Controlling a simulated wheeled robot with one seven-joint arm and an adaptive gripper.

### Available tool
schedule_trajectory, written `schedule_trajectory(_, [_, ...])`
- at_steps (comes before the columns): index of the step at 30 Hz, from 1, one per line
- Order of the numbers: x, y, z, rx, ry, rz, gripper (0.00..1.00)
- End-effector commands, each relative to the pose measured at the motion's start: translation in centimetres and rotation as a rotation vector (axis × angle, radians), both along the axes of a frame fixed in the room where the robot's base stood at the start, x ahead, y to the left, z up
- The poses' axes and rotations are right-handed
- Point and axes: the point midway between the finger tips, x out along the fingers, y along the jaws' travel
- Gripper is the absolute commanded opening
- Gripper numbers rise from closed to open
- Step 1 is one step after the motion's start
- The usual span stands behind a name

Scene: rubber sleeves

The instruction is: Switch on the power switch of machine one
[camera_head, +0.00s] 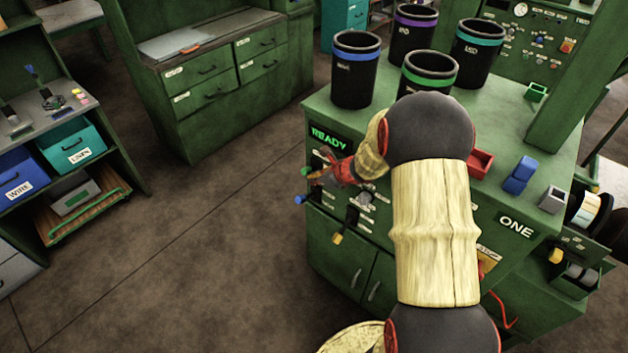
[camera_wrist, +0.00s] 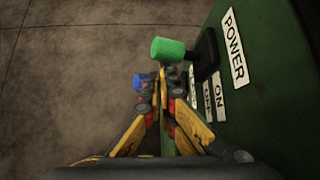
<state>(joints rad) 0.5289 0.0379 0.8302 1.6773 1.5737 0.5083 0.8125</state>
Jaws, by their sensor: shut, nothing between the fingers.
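Machine one is the green cabinet (camera_head: 400,250) with the ONE label and a lit READY display (camera_head: 330,137). In the wrist view, the power switch is a lever with a green knob (camera_wrist: 168,50) on a black mount, beside the POWER label (camera_wrist: 234,47). ON and OFF labels (camera_wrist: 213,95) sit near it. My gripper (camera_head: 318,176) is at the left part of the machine's front panel. In the wrist view its shut, empty fingertips (camera_wrist: 160,82) are just below the green knob; I cannot tell whether they touch it. My arm hides part of the panel.
A blue knob (camera_head: 300,199) sticks out below my gripper, and a yellow-tipped lever (camera_head: 338,238) is lower right. Several black bins, one with a blue band (camera_head: 356,70), stand on the machine top, with a red tray (camera_head: 481,163). Open floor (camera_head: 200,260) lies left.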

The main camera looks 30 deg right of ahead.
Motion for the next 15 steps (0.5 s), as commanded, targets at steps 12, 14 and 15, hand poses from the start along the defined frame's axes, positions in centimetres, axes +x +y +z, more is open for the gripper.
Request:
schedule_trajectory(12, [0.46,-0.11,1.39,-0.003,-0.013,0.001,0.0])
schedule_trajectory(14, [0.48,-0.14,1.49,-0.002,-0.015,0.001,0.0])
schedule_trajectory(15, [0.44,-0.17,1.63,-0.003,-0.015,0.001,0.0])
